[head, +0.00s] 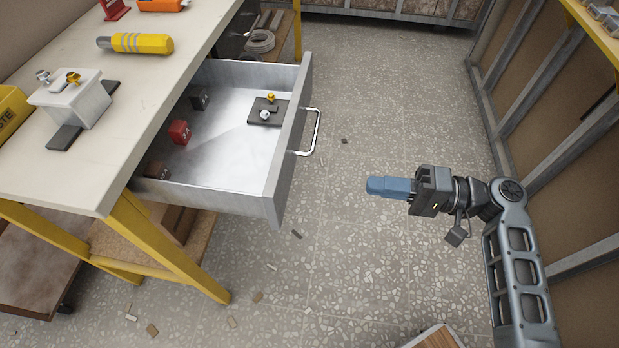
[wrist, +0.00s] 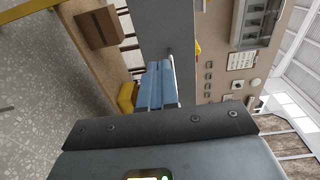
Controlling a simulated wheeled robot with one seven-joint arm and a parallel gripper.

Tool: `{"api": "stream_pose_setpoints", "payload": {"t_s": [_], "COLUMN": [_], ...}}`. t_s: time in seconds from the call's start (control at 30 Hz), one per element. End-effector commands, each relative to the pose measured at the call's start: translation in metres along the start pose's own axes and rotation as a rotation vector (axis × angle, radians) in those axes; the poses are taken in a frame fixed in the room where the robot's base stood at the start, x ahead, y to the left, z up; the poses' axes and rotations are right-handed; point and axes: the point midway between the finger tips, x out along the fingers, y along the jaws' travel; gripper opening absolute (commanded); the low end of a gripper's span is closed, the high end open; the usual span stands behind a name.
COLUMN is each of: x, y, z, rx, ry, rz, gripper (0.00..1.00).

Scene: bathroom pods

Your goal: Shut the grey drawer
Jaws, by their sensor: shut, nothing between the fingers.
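The grey drawer (head: 232,195) stands pulled out from under the workbench, its inside in view from above. Its front panel (head: 290,150) faces right and carries a metal bar handle (head: 312,132). Inside lie small dark and red blocks and a dark plate (head: 262,118) with a gold and a silver piece on it. My gripper (head: 370,186) is to the right of the drawer front, apart from it, nearer the camera than the handle. Its blue fingers point left and are together with nothing between them. The fingers (wrist: 158,85) also show in the wrist view, against a grey panel.
The workbench top (head: 60,175) holds a yellow tool (head: 136,43) and a white box (head: 70,98). Yellow legs (head: 165,255) stand below it. The floor between drawer and gripper is open, with small scattered scraps. A framed wall (head: 545,120) stands at right.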

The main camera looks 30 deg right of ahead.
Motion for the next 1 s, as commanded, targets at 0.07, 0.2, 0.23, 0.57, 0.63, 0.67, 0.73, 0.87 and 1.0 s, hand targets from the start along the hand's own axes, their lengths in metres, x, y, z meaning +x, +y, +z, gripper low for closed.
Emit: {"api": "stream_pose_setpoints", "payload": {"t_s": [0.07,0.2,0.23,0.57,0.63,0.67,0.73,0.87,1.0], "x": [0.000,0.010,0.013,0.075,0.089,0.095,0.107,0.124,0.135], "y": [-0.005,-0.008,-0.008,-0.010,-0.011,-0.011,-0.011,-0.011,-0.011], "z": [-0.003,-0.003,-0.002,-0.001,-0.001,-0.001,0.000,0.000,0.000], "rx": [-0.005,-0.005,-0.005,-0.004,-0.005,-0.005,-0.005,-0.005,-0.005], "ry": [-0.014,-0.022,-0.023,-0.023,-0.023,-0.022,-0.022,-0.021,-0.019], "rz": [-0.027,-0.035,-0.035,-0.033,-0.033,-0.033,-0.032,-0.031,-0.032], "gripper": [0.00,0.00,0.00,0.00,0.00,0.00,0.00,0.00,0.00]}}
